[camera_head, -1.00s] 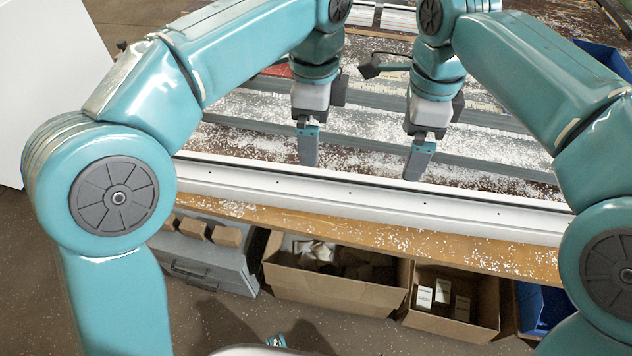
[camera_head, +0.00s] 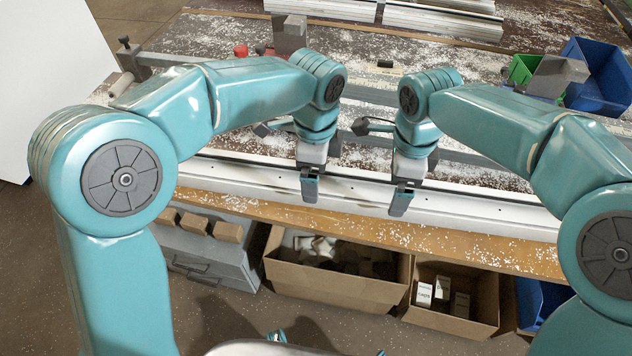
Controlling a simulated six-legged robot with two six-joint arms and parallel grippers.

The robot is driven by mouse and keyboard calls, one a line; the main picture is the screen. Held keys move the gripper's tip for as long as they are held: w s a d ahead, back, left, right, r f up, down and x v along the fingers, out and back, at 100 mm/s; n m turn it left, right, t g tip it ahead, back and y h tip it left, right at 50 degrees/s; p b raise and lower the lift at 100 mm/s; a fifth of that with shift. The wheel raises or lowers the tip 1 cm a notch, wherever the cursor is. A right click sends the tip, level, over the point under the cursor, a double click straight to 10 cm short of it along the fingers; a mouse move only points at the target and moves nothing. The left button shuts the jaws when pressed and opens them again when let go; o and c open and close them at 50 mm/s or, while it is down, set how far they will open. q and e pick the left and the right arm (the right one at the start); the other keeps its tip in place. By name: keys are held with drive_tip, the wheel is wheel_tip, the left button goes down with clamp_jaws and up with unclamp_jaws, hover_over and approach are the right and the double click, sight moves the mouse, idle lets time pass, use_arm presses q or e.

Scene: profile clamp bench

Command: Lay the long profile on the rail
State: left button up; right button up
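The long white profile (camera_head: 470,212) lies along the front edge of the bench, running from left to right. My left gripper (camera_head: 309,190) points down at the profile left of its middle, with its fingers overlapping the profile's front face. My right gripper (camera_head: 401,201) is placed the same way, further right. The fingers are seen edge-on, so I cannot tell whether they are open or shut on the profile. A grey rail (camera_head: 466,155) runs across the bench behind the profile, partly hidden by my arms.
White profiles (camera_head: 440,20) lie stacked at the back. Green (camera_head: 521,69) and blue (camera_head: 598,75) bins stand at the right. Cardboard boxes (camera_head: 335,287) and a grey drawer unit (camera_head: 212,258) sit below the bench front. White chips litter the bench top.

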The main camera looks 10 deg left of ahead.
use_arm(q)
wheel_tip(320, 180, down, 4)
drive_tip(key=shift+w+r, duration=0.1)
drive_tip(key=shift+w, duration=0.05)
use_arm(e)
wheel_tip(320, 180, down, 4)
drive_tip(key=shift+w+d+r, duration=0.1)
drive_tip(key=shift+w, duration=0.05)
use_arm(q)
drive_tip(key=shift+f, duration=0.35)
use_arm(e)
drive_tip(key=shift+f, duration=0.35)
drive_tip(key=shift+f, duration=0.1)
use_arm(q)
clamp_jaws()
use_arm(e)
clamp_jaws()
